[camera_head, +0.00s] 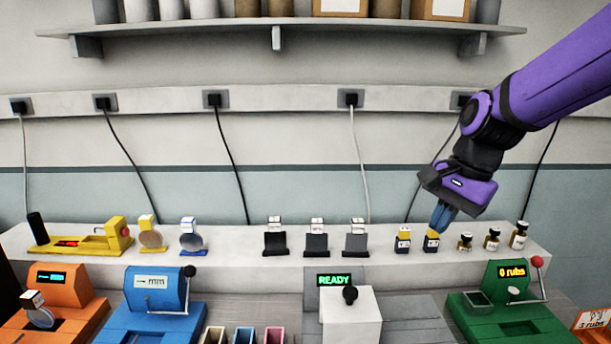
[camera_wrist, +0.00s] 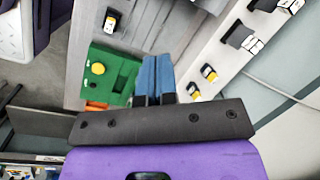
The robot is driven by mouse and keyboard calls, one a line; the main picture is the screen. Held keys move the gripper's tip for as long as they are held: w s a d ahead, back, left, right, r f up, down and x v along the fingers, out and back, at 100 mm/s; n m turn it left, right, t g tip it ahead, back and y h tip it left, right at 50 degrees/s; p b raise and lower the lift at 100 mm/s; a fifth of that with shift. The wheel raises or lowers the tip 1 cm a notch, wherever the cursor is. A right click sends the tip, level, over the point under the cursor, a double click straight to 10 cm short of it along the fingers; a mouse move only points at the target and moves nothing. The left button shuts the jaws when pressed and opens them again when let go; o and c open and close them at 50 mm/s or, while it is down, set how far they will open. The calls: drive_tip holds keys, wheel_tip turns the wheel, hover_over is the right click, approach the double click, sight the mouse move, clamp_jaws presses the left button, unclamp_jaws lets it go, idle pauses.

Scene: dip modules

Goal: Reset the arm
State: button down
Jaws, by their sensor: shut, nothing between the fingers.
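My arm is purple and comes in from the upper right in the head view. My gripper (camera_head: 438,228) points down over the right part of the white ledge, its blue fingers together and empty. The fingertips appear at or just above a small yellow-and-dark block (camera_head: 431,241); I cannot tell whether they touch. In the wrist view the blue fingers of my gripper (camera_wrist: 156,60) lie side by side, with the green machine (camera_wrist: 112,70) to their left and two small yellow-and-dark blocks to their right.
The white ledge (camera_head: 225,262) also bears dark stands, small brown bottles (camera_head: 491,239) and a yellow device (camera_head: 85,241). Orange, blue and green machines stand in front, with a white box (camera_head: 350,318) between. A shelf (camera_head: 200,27) and hanging cables are behind.

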drive_tip(key=s+d+r+n+t+h, duration=0.1)
drive_tip(key=s+d+r+n, duration=0.1)
drive_tip(key=s, duration=0.3)
drive_tip(key=s+d+r+n+t+h, duration=0.1)
drive_tip(key=s+d+r+n+t, duration=0.1)
drive_tip(key=s+n, duration=0.2)
drive_tip(key=s+d+r+n+t, duration=0.1)
drive_tip(key=s+d+r+n, duration=0.1)
drive_tip(key=s+n, duration=0.2)
drive_tip(key=s, duration=0.3)
drive_tip(key=shift+s+d+h, duration=0.3)
drive_tip(key=shift+d+h, duration=0.1)
